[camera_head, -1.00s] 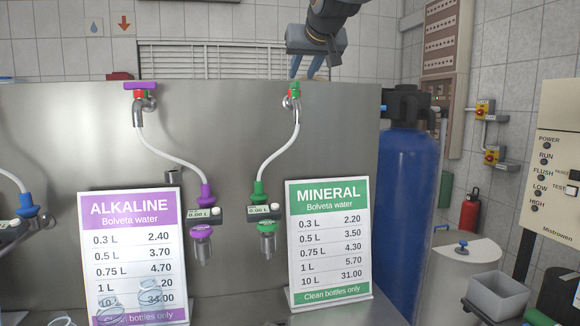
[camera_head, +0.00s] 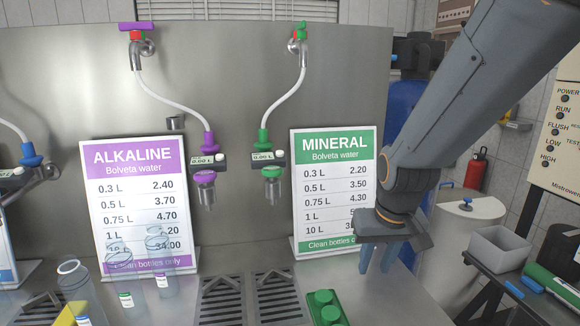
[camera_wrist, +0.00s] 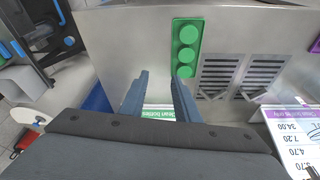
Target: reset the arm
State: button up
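My arm reaches in from the upper right of the head view. My gripper (camera_head: 378,256) points downward in front of the lower right of the green MINERAL sign (camera_head: 333,190). Its two blue fingers are apart with nothing between them. In the wrist view the gripper (camera_wrist: 159,84) also shows two spread, empty fingers over the steel counter. A green block with round studs (camera_head: 322,308) lies on the counter to the left of the gripper. It also shows in the wrist view (camera_wrist: 186,50), beyond the fingertips.
Drain grates (camera_head: 280,297) lie left of the green block. The ALKALINE sign (camera_head: 135,200) stands farther left, with clear bottles (camera_head: 158,245) before it. Purple and green taps hang from the steel panel. A grey bin (camera_head: 498,250) and side table are at right.

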jog(key=s+d+f+g, duration=0.1)
jog(key=s+f, duration=0.4)
jog(key=s, duration=0.3)
jog(key=shift+s+f+g, duration=0.3)
jog(key=shift+f+g, duration=0.05)
jog(key=shift+g, duration=0.05)
jog(key=shift+o, duration=0.3)
jog(key=shift+d, duration=0.15)
